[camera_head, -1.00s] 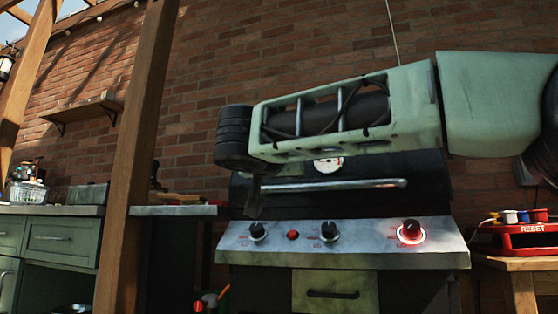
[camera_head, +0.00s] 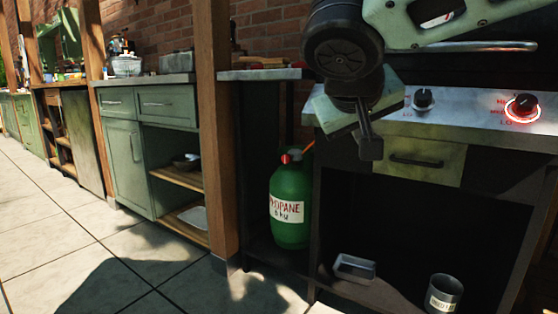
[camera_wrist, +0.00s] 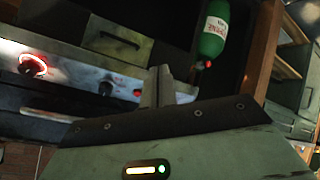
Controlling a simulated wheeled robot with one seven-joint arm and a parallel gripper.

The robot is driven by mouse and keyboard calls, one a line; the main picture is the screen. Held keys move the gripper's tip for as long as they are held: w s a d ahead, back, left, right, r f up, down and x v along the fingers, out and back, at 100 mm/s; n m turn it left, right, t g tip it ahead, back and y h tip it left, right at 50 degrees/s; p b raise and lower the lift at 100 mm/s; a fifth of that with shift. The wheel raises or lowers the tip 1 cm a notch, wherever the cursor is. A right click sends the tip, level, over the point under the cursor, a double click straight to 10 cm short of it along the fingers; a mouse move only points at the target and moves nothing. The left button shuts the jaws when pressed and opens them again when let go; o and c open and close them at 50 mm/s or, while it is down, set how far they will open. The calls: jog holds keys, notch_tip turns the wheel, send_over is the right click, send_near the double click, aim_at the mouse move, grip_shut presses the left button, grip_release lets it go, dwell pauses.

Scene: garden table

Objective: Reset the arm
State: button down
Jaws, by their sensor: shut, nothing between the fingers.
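My gripper (camera_head: 369,146) hangs from my pale green arm in front of the left part of the grill, pointing down. Its dark fingers are together with nothing between them. In the wrist view the closed fingers (camera_wrist: 157,88) stand up over the pale green gripper body, in front of the grill's control panel (camera_wrist: 65,78). The grill (camera_head: 470,125) has a lit red knob (camera_head: 521,107) and an unlit knob (camera_head: 424,98). The gripper hides part of the panel's left end.
A green propane bottle (camera_head: 290,205) stands left of the grill's open lower cabinet, which holds a small metal tray (camera_head: 354,267) and a labelled tin (camera_head: 443,295). A wooden post (camera_head: 216,130) and green cabinets (camera_head: 124,165) stand left. The paved floor (camera_head: 50,240) is clear.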

jog(key=s+f+n+g+y+p, duration=0.2)
jog(key=s+f+g+p, duration=0.15)
jog(key=s, duration=0.45)
jog(key=s+d+f+n+g+y+p, duration=0.1)
jog(key=s+f+n+g+p, duration=0.15)
jog(key=s+f, duration=0.4)
jog(key=s+f+n+g+y+p, duration=0.2)
jog(key=s+f+g+p, duration=0.15)
jog(key=s, duration=0.65)
notch_tip(320, 180, up, 37)
jog(key=p, duration=3.8)
jog(key=shift+r, duration=0.2)
jog(key=shift+w+a+m, duration=0.1)
jog(key=shift+m, duration=0.15)
